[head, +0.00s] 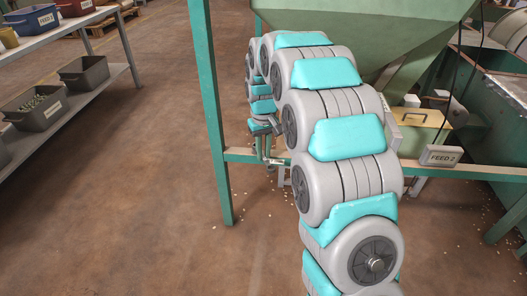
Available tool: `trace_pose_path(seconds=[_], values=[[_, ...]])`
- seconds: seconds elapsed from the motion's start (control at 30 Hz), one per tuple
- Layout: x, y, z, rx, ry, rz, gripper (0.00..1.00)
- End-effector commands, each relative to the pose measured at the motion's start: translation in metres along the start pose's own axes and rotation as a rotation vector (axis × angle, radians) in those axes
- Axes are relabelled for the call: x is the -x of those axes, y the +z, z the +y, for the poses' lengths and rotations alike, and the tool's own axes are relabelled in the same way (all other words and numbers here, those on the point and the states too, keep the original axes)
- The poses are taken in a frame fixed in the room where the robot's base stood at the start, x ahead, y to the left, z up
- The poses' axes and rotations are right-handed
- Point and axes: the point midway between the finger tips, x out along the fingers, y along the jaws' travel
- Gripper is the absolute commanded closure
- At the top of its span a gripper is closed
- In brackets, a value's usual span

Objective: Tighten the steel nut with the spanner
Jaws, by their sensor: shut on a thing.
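My gripper (264,128) is small and far off, beyond my own arm, just above the green cross rail (240,155) of the hopper stand. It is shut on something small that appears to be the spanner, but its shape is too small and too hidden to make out. Thin upright green parts show just below the gripper at the rail. I cannot pick out the steel nut; it is too small or hidden behind the gripper and arm.
A green hopper (370,20) stands behind my arm, its green leg (208,110) left of the gripper. A shelf (75,105) with grey bins stands left. Open floor lies between.

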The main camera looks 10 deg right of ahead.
Motion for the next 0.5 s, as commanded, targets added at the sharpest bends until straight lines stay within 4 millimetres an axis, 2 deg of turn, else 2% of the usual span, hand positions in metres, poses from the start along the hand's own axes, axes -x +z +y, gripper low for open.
trace_pose_path(seconds=[0.5], values=[[-0.0031, -0.0001, 0.0, 0.0, 0.0, 0.0, 1.0]])
